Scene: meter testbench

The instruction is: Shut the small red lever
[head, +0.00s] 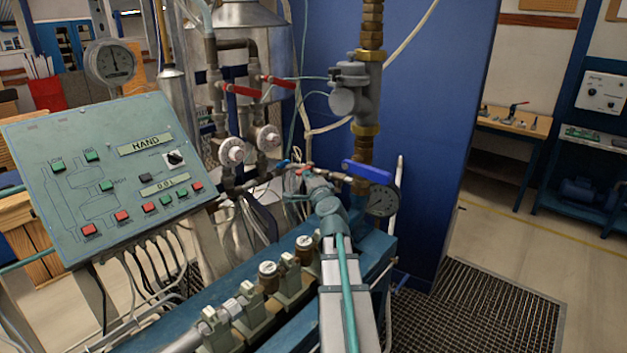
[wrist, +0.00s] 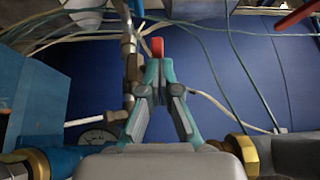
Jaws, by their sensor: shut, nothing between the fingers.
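The small red lever (wrist: 157,46) stands upright in the wrist view, right at the tips of my gripper (wrist: 160,64). My gripper's teal fingers are closed together with nothing between them. The lever shows just beyond the fingertips; I cannot tell whether they touch. In the head view my gripper (head: 307,174) is at the end of my arm, among the pipes left of the large blue lever (head: 367,172). There the small red lever is too small and too covered to make out clearly.
Two larger red levers (head: 243,91) (head: 279,82) sit on the vertical pipes behind. A small blue lever (head: 283,163) is close to my gripper on its left. The control panel (head: 75,215) stands at left.

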